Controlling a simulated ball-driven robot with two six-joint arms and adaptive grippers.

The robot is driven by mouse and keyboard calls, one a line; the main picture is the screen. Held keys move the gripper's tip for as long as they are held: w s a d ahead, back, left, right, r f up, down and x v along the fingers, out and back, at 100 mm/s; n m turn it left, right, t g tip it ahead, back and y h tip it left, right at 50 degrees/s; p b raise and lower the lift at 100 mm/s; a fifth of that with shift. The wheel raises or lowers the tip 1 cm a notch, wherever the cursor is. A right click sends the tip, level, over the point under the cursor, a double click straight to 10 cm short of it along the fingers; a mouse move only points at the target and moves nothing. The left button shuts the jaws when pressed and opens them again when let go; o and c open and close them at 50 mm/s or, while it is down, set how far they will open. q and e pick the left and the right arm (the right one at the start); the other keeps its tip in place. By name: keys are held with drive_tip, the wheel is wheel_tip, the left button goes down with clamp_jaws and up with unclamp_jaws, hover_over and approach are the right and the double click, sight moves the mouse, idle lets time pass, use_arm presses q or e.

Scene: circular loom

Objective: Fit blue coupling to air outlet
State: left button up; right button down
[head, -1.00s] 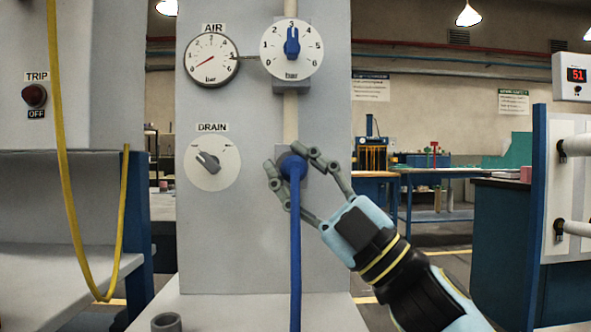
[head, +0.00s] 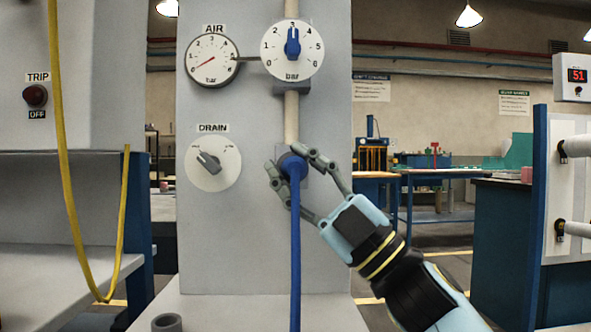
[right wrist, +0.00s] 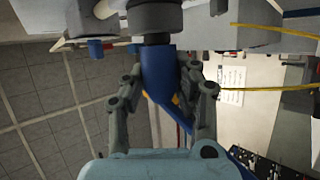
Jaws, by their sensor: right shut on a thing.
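The blue coupling (head: 292,165) sits at the end of a blue hose (head: 295,250) that hangs straight down. My right gripper (head: 290,168) is shut on the coupling, one finger on each side. In the right wrist view the coupling (right wrist: 157,72) is between my fingers, its end against a dark grey round fitting (right wrist: 155,18). That fitting appears to be the air outlet, below the cream pipe (head: 291,118) on the grey panel; the head view mostly hides it. I cannot tell whether the coupling is fully seated. My left gripper is not in view.
Above are the AIR gauge (head: 211,60), its needle low, and the bar regulator knob (head: 292,45). The DRAIN knob (head: 211,162) is left of the gripper. A yellow hose (head: 66,180) hangs further left. A grey cup-like piece (head: 166,322) stands on the ledge.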

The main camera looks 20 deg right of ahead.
drive_tip(key=shift+w, duration=0.15)
drive_tip(key=c, duration=0.9)
unclamp_jaws()
drive_tip(key=shift+c, duration=0.2)
drive_tip(key=v, duration=1.2)
